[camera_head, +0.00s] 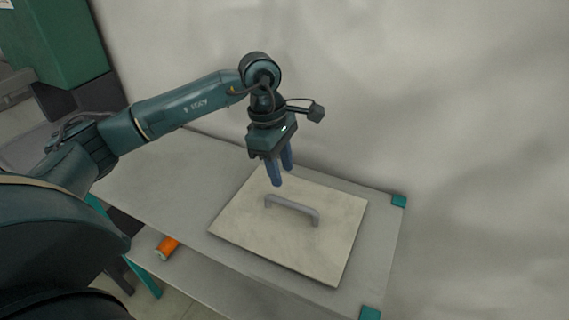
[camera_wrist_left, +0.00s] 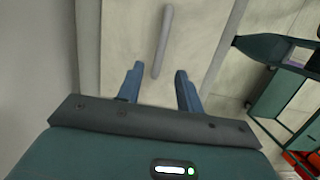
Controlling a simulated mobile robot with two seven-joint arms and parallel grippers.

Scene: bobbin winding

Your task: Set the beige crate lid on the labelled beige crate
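The beige crate lid (camera_head: 250,217) is a flat square panel lying on the grey table in the head view. A grey bar handle (camera_head: 291,209) stands on its middle. My left gripper (camera_head: 281,178) is above the lid, just behind the handle, with its blue fingers pointing down. In the left wrist view the fingers (camera_wrist_left: 157,88) are spread apart with nothing between them. The handle (camera_wrist_left: 163,42) shows ahead of the fingertips, and the lid (camera_wrist_left: 125,40) lies under it. I see no labelled beige crate in either view. My right gripper is not in view.
The grey table (camera_head: 165,180) has teal corners and free room left of the lid. An orange spool (camera_head: 167,246) lies below the table's front edge. A pale wall (camera_head: 430,110) stands close behind. A green cabinet (camera_head: 62,40) is at the upper left.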

